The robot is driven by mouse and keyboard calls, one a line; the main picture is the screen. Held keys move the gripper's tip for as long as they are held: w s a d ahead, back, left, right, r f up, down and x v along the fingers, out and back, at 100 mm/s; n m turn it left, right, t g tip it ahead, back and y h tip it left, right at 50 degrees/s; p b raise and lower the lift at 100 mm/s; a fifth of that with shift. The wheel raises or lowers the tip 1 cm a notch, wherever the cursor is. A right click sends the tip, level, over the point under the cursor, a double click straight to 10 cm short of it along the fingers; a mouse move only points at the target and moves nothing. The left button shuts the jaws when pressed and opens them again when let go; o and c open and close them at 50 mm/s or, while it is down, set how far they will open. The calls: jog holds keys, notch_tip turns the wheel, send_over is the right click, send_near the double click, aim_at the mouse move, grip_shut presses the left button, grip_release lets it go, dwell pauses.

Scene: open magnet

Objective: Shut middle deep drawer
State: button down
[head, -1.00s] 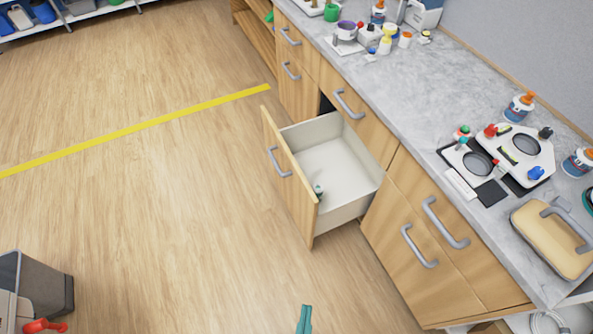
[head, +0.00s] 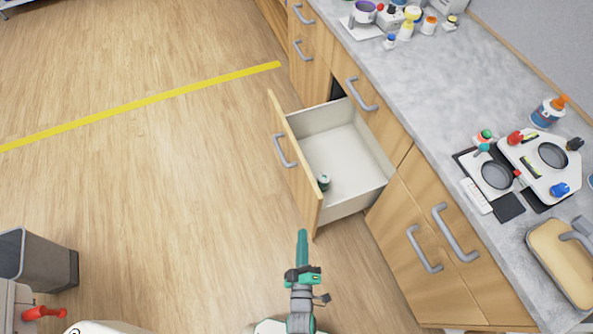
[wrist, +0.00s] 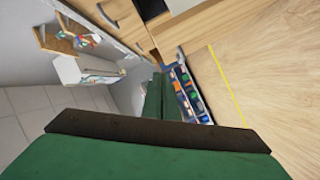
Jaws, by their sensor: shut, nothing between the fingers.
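The middle deep drawer (head: 341,155) stands pulled well out of the wooden counter in the head view. It has a light wooden front with a grey bar handle (head: 284,150) and a white inside. A small dark can with a light top (head: 323,182) stands inside, near the front panel. My gripper (head: 302,236) is shut and empty. It appears just in front of the drawer's near front corner in the picture; I cannot tell whether it touches. In the wrist view the green fingers (wrist: 160,98) lie together.
The grey stone countertop (head: 440,95) carries bottles, small jars and white devices. Closed drawers with grey handles flank the open one. A grey bin (head: 40,262) stands at lower left. The wooden floor left of the drawer is clear, crossed by a yellow line (head: 140,108).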

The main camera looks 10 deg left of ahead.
jog(key=w+a+f+n+y, duration=0.1)
jog(key=w+a+f+n, duration=0.1)
jog(key=w, duration=0.7)
jog(key=w+a+f+n+y, duration=0.1)
jog(key=w+a+f+n, duration=0.1)
jog(key=w, duration=0.7)
jog(key=w+a+f+n+y, duration=0.1)
jog(key=w+a+n, duration=0.3)
jog(key=w, duration=0.5)
jog(key=shift+w+f+n, duration=0.25)
jog(key=shift+f+n, duration=0.15)
jog(key=shift+f, duration=0.15)
